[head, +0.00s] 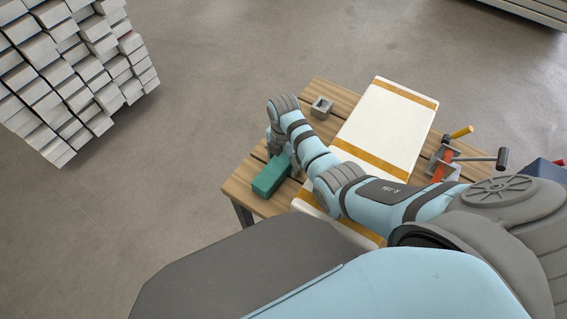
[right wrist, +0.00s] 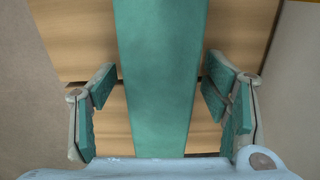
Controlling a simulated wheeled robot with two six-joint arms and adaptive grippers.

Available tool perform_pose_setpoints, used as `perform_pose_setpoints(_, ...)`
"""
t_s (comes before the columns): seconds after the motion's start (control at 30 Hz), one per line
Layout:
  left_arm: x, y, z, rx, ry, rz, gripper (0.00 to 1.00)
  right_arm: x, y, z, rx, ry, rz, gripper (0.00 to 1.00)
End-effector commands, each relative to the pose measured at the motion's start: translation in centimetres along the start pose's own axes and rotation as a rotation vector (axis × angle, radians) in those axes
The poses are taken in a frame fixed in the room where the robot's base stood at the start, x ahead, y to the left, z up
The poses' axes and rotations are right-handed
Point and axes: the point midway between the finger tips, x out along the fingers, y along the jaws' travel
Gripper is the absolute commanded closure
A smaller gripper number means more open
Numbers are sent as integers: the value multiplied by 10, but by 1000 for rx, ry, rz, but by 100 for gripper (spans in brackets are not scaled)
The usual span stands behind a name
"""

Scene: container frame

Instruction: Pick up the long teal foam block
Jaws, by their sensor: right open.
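The long teal foam block (head: 271,176) lies on the wooden table (head: 238,188) near its left edge. In the right wrist view the block (right wrist: 160,80) runs from the top of the picture down between the two fingers. My right gripper (right wrist: 160,98) is open around the block, with a gap on each side. In the head view my right arm reaches across the table from the right, and its gripper (head: 280,150) is partly hidden by the wrist at the block's far end. My left gripper is not in view.
A white board with orange bands (head: 385,125) lies across the table, under my right arm. A small grey square tube piece (head: 321,107) stands behind the wrist. A red clamp-like tool (head: 443,163) is at the right. A stack of grey bars (head: 75,75) stands at the far left.

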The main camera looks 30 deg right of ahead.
Motion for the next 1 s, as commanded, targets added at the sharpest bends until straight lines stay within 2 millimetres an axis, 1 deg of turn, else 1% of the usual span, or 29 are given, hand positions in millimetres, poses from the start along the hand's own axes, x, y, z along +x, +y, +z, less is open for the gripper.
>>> perform_pose_setpoints(0.03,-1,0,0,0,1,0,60,-1,0,0,0,0,0,31)
perform_pose_setpoints(0.07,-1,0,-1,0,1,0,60,-1,0,0,0,0,0,34)
perform_pose_setpoints(0.3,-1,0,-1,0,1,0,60,-1,0,0,0,0,0,72)
perform_pose_setpoints(0.33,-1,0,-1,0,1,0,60,-1,0,0,0,0,0,74)
perform_pose_setpoints(0.6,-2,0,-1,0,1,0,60,-2,0,0,0,0,0,74)
perform_pose_setpoints(0.73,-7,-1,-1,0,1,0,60,-12,0,0,0,0,-1,74)
perform_pose_setpoints(0.77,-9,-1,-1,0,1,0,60,-16,0,0,0,0,0,74)
perform_pose_setpoints(0.87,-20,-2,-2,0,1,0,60,-38,0,0,0,-1,2,74)
perform_pose_setpoints(0.97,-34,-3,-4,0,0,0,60,-72,1,1,0,-2,3,74)
perform_pose_setpoints(1.0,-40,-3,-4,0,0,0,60,-88,1,1,0,-3,4,74)
